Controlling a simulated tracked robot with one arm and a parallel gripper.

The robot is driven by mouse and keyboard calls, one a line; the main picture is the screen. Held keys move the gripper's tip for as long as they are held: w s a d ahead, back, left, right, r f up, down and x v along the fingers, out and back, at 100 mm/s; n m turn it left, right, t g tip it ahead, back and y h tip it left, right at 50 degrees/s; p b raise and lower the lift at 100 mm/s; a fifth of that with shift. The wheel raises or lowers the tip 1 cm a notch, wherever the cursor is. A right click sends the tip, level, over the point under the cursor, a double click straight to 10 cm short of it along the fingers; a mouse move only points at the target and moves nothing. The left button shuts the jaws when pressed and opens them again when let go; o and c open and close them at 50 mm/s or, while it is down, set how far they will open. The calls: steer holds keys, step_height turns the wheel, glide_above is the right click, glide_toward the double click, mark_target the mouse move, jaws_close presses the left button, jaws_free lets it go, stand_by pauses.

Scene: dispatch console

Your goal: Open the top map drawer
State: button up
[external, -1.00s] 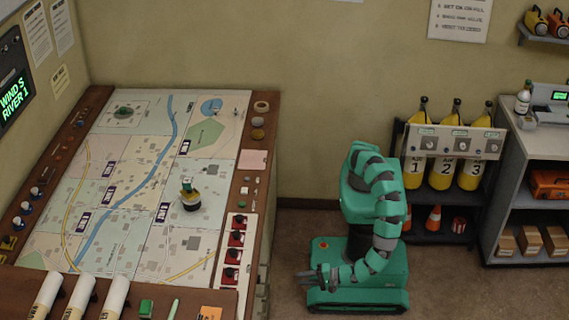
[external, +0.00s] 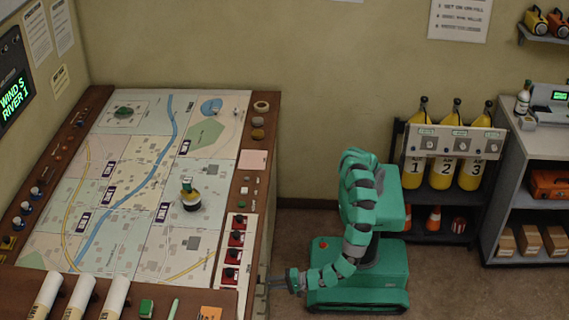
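The map table (external: 262,160) stands at the left with a large map on top. Its right side, below the edge, shows only as a narrow strip, so the drawer fronts and the top map drawer cannot be made out. My gripper (external: 272,283) is low at the right side of the table, close to that side face. Its fingers point left toward the face; whether they touch it cannot be told. The fingers look slightly apart, with nothing visible between them.
Rolled maps (external: 78,297) lie along the table's front edge. A rack with yellow cylinders (external: 441,170) and a grey shelf unit (external: 497,190) stand to the right. The floor between my base and the shelves is clear.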

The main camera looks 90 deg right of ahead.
steer(key=shift+w, duration=0.4)
steer(key=shift+c, duration=0.3)
jaws_close()
steer(key=shift+s, duration=0.1)
steer(key=f+p+v, duration=0.2)
steer(key=p+v, duration=0.1)
steer(key=v, duration=0.7)
steer(key=s+f+p+v, duration=0.1)
steer(key=p+v, duration=0.3)
steer(key=v, duration=0.7)
steer(key=f+p+v, duration=0.3)
steer(key=p+v, duration=0.1)
steer(key=v, duration=0.7)
steer(key=shift+s+f, duration=0.45)
steer(key=shift+f, duration=0.05)
steer(key=shift+d, duration=0.1)
